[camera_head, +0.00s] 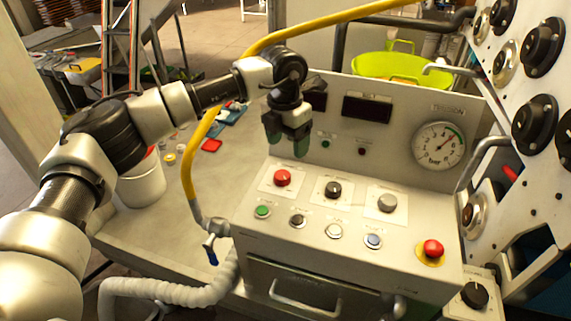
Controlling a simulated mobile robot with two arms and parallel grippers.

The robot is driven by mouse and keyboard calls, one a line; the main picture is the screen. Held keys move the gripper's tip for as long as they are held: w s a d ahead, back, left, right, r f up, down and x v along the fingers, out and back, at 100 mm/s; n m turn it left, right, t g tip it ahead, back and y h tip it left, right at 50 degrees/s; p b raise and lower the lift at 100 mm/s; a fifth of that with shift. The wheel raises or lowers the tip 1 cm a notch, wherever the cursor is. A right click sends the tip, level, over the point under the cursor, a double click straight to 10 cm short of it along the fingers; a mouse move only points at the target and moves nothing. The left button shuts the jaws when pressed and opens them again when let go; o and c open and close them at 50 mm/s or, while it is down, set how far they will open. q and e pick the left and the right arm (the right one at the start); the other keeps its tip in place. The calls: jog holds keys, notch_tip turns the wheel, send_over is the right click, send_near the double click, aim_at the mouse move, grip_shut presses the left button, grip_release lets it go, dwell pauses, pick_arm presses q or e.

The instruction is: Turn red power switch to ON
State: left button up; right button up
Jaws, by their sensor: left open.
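A red knob (282,178), which looks like the red power switch, sits on a white plate at the upper left of the control box top. Its label is too small to read, so I cannot tell its setting. My left gripper (288,148) points down, open and empty, in front of the box's upright back panel. In the picture it is just above the red knob, apart from it. My right gripper is out of view.
A black knob (333,189), a grey knob (387,203), a green button (262,211) and a red mushroom button (432,248) share the box top. A yellow hose (190,165) runs beside my left arm. A dial gauge (438,146) is at the right.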

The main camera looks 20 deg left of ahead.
aim_at(282, 174)
pick_arm(q)
jog(key=shift+y, duration=0.3)
jog(key=f+p, duration=0.1)
jog(key=f, duration=0.2)
jog(key=a+f+p, duration=0.1)
jog(key=f, duration=0.2)
jog(key=f+p, duration=0.1)
jog(key=f, duration=0.3)
jog(key=shift+w+a+p, duration=0.1)
jog(key=shift+a+p, duration=0.05)
jog(key=shift+p, duration=0.2)
jog(key=c, duration=0.9)
